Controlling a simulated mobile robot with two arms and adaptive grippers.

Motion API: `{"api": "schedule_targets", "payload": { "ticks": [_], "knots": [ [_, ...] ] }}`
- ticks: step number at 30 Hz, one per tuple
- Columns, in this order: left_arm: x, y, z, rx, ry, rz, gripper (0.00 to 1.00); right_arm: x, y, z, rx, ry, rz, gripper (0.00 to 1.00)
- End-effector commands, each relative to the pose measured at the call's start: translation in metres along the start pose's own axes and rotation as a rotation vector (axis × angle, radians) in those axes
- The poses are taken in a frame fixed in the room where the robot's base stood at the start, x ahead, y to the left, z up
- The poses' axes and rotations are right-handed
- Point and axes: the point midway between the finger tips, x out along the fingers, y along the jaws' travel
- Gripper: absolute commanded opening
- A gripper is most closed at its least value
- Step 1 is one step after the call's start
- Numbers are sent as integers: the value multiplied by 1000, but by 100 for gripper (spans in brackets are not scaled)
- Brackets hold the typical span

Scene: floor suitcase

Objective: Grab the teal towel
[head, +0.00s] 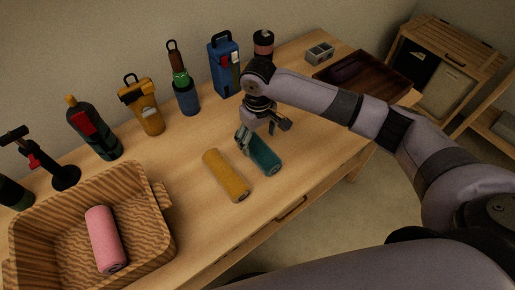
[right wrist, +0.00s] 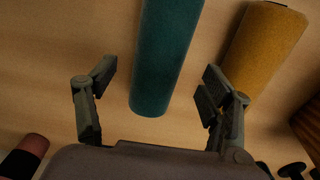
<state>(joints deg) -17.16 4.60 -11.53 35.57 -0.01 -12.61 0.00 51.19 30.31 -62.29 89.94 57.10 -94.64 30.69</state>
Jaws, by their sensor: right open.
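The teal towel (head: 264,157) is a rolled cylinder lying on the wooden table, to the right of a rolled mustard-yellow towel (head: 227,175). My right gripper (head: 264,137) is over the far end of the teal towel in the head view. In the right wrist view the open fingers (right wrist: 152,95) stand apart, with the near end of the teal towel (right wrist: 164,55) between them and clear space on both sides. The yellow towel (right wrist: 262,48) lies beyond the right-hand finger there. My left gripper is not in view.
A wicker basket (head: 150,172) with a pink rolled towel (head: 104,240) stands at the left. Bottles, a yellow container (head: 146,108) and a blue case (head: 223,66) line the back. A dark wooden tray (head: 362,75) and a small grey box (head: 319,53) are at the far right.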

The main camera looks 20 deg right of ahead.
Motion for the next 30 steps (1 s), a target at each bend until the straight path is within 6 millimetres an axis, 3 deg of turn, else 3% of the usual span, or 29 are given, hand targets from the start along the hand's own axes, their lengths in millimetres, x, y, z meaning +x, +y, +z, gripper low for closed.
{"api": "schedule_targets", "payload": {
  "ticks": [9, 17, 30],
  "knots": [
    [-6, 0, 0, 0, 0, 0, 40, 42, 0, -2, -1, -2, 1, 74],
    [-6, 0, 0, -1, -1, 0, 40, 45, 0, -3, -1, 0, 1, 74],
    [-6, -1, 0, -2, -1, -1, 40, 44, 0, -3, -1, 0, 1, 45]
  ]
}}
